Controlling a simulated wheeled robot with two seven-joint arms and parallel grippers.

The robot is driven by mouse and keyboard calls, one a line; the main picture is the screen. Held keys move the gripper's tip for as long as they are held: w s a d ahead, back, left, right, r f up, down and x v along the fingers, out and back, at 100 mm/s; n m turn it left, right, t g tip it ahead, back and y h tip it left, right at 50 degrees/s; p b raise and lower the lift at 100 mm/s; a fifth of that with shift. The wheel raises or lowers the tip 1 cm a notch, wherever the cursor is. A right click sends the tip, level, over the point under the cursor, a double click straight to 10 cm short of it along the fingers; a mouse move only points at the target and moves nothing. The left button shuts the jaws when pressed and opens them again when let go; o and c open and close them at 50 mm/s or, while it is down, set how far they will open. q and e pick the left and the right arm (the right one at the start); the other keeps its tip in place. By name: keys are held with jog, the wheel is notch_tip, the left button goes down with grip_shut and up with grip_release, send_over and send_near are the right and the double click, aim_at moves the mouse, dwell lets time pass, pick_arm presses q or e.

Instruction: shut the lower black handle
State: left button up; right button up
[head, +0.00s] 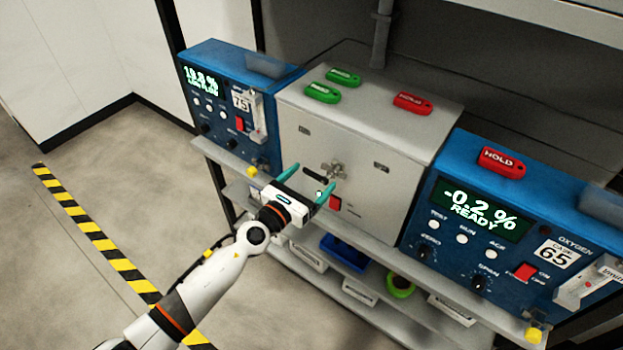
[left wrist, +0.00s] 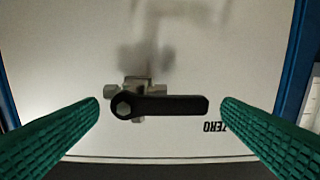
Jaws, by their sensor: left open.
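The lower black handle (left wrist: 175,106) lies level on a small metal valve (left wrist: 138,84) in the left wrist view, with its pivot at the left end and its free end to the right. In the head view the black handle (head: 314,177) shows small on the front of the grey box (head: 350,195), partly among my fingers. My left gripper (head: 311,180) is open in front of it; the green fingers also show in the left wrist view (left wrist: 160,104), one on each side of the handle, with nothing between them gripped. Whether a finger touches it I cannot tell. My right gripper is not in view.
Blue analysers stand left (head: 215,100) and right (head: 480,240) of the grey box. A lower shelf holds a blue bin (head: 345,252) and a green roll (head: 400,286). The floor at left is clear.

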pick_arm(q)
jog(key=shift+w+d, duration=0.3)
jog(key=shift+w, duration=0.1)
jog(key=c, duration=1)
